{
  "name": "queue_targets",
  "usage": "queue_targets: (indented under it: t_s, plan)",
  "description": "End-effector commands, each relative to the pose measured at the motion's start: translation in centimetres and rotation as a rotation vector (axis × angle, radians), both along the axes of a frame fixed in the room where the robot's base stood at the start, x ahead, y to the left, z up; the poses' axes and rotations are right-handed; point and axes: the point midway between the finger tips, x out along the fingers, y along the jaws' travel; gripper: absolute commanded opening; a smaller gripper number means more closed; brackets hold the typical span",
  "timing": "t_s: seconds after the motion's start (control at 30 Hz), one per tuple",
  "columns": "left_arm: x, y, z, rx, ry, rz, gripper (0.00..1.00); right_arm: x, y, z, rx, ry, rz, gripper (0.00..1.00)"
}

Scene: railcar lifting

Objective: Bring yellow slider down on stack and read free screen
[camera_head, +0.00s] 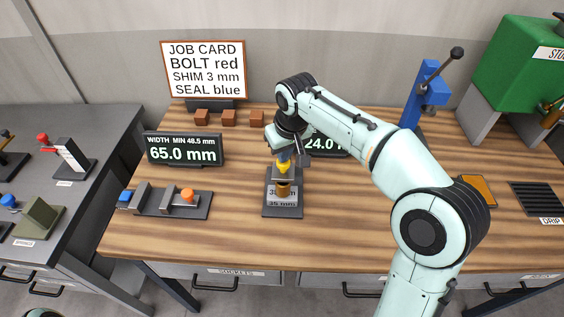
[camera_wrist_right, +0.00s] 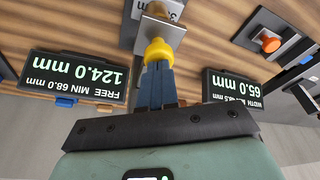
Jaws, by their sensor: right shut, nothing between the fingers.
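The yellow slider knob (camera_head: 283,167) sits on a grey gauge above a small copper-brown stack (camera_head: 283,189). The gauge base (camera_head: 283,210) carries a label reading 35 mm. In the right wrist view the yellow knob (camera_wrist_right: 158,50) is at the tips of my blue fingers. My right gripper (camera_head: 284,156) is shut with nothing between its fingers, pointing down over the knob; I cannot tell whether it touches. The free screen (camera_wrist_right: 75,78) reads FREE MIN 68.0 mm, 124.0 mm; my arm partly hides this screen (camera_head: 328,145) in the head view. My left gripper is not in view.
A width screen (camera_head: 183,150) reads 65.0 mm, MIN 48.5 mm, behind a sliding gauge with an orange knob (camera_head: 187,196). A job card (camera_head: 203,68) and several brown blocks stand behind. A blue lever press (camera_head: 425,95) and green box (camera_head: 515,65) stand right.

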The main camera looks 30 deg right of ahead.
Motion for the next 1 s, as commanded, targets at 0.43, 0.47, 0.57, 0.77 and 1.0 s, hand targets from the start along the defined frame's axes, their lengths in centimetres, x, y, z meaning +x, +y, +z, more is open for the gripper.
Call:
queue_targets:
  t_s: [0.43,0.47,0.57,0.77,1.0]
  plan:
    - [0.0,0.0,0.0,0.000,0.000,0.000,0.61,0.0,0.0,0.0,0.000,0.000,0.000,0.00]
    - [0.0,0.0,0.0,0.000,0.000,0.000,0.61,0.0,0.0,0.0,0.000,0.000,0.000,0.00]
    - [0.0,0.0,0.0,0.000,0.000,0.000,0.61,0.0,0.0,0.0,0.000,0.000,0.000,0.00]
    - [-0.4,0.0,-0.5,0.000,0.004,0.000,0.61,0.0,0.0,-0.7,0.000,0.002,0.000,0.00]
    - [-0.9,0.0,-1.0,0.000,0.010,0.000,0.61,-0.1,0.0,-1.6,0.000,0.002,0.000,0.00]
